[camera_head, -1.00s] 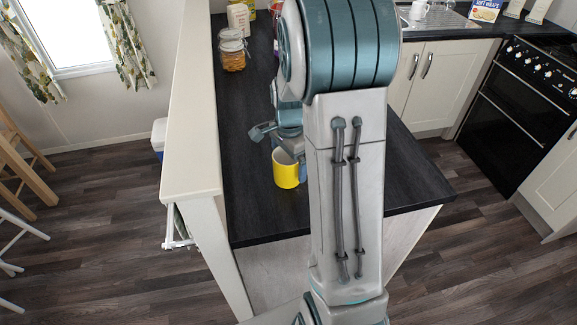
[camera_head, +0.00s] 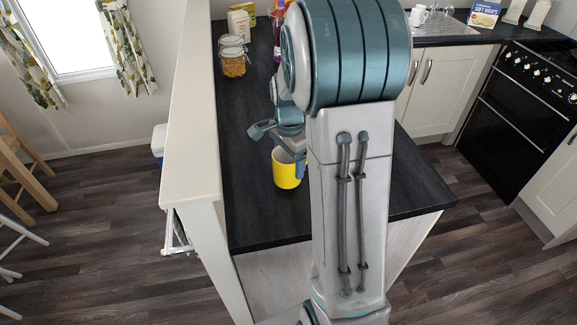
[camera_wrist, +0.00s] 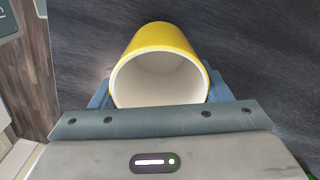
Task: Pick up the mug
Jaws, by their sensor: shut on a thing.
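The mug (camera_head: 286,172) is bright yellow outside and white inside. In the head view it is at the dark worktop, left of my arm's big link. In the wrist view the mug (camera_wrist: 160,48) has its open mouth toward the camera, and the inside looks empty. My gripper (camera_wrist: 158,92) is shut on the mug, with a blue-grey finger showing at each side of it. In the head view my gripper (camera_head: 300,165) is partly hidden behind my arm. I cannot tell whether the mug's base touches the worktop.
The dark worktop (camera_head: 245,195) is bare around the mug. A glass jar (camera_head: 232,58) and several packages stand at its far end. A cream ledge (camera_head: 190,130) borders it on the left.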

